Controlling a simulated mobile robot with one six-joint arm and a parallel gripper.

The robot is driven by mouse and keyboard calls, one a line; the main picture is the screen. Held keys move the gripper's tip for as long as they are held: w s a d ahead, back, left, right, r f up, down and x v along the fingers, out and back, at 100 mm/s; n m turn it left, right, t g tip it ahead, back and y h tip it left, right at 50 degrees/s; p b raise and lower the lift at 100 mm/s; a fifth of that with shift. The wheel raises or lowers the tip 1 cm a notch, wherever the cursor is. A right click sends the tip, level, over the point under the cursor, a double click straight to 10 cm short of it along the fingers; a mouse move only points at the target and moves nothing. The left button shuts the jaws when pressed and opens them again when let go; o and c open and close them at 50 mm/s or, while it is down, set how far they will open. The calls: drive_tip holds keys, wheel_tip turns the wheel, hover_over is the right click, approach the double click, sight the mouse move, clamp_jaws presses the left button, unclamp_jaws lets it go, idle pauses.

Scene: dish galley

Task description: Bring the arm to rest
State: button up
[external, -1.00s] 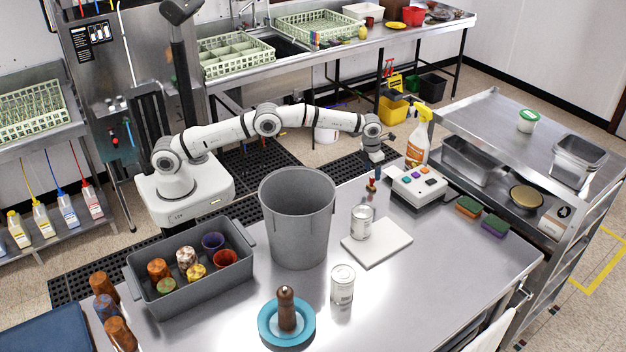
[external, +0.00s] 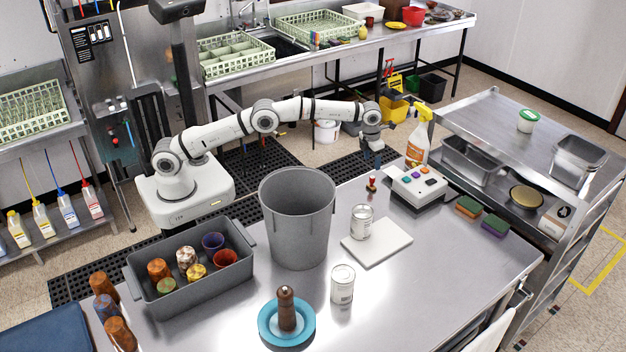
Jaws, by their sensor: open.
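My gripper (external: 374,160) hangs at the end of my outstretched arm, above the far edge of the steel table (external: 420,275). It points down, open and empty. A small red-topped stamp-like item (external: 371,184) stands on the table just below the gripper, apart from it. To the right of it is a grey box with coloured buttons (external: 418,188).
A tall grey bin (external: 297,222) stands mid-table, left of a white board (external: 388,246) with a can (external: 361,222). A spray bottle (external: 417,145) stands right of my gripper.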

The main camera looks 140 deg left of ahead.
drive_tip(key=w+d+r+n+t+p, duration=0.1)
drive_tip(key=w+d+r+n, duration=0.1)
drive_tip(key=w+d+r, duration=0.5)
drive_tip(key=w+d+r+n+p, duration=0.1)
drive_tip(key=w+d+r+n, duration=0.2)
drive_tip(key=d+r, duration=0.7)
drive_tip(key=d+r+n+t+p, duration=0.1)
drive_tip(key=d+r+n, duration=0.15)
drive_tip(key=d, duration=0.85)
drive_tip(key=d+r+n, duration=0.2)
drive_tip(key=d+r, duration=0.2)
drive_tip(key=d, duration=0.6)
drive_tip(key=s+d+r+n+t+p, duration=0.1)
drive_tip(key=s+d+n, duration=0.2)
drive_tip(key=s+d, duration=0.5)
drive_tip(key=s+d+r+n+p, duration=0.1)
drive_tip(key=s+d+n, duration=0.25)
drive_tip(key=d, duration=0.85)
drive_tip(key=s+d+f+n+h+p, duration=0.1)
drive_tip(key=s+d+f+n, duration=0.3)
drive_tip(key=s+d, duration=0.6)
wheel_tip(320, 180, down, 6)
drive_tip(key=s+a+b, duration=0.1)
drive_tip(key=s+b, duration=0.2)
drive_tip(key=b, duration=0.1)
drive_tip(key=shift+f, duration=0.25)
drive_tip(key=shift+a, duration=0.1)
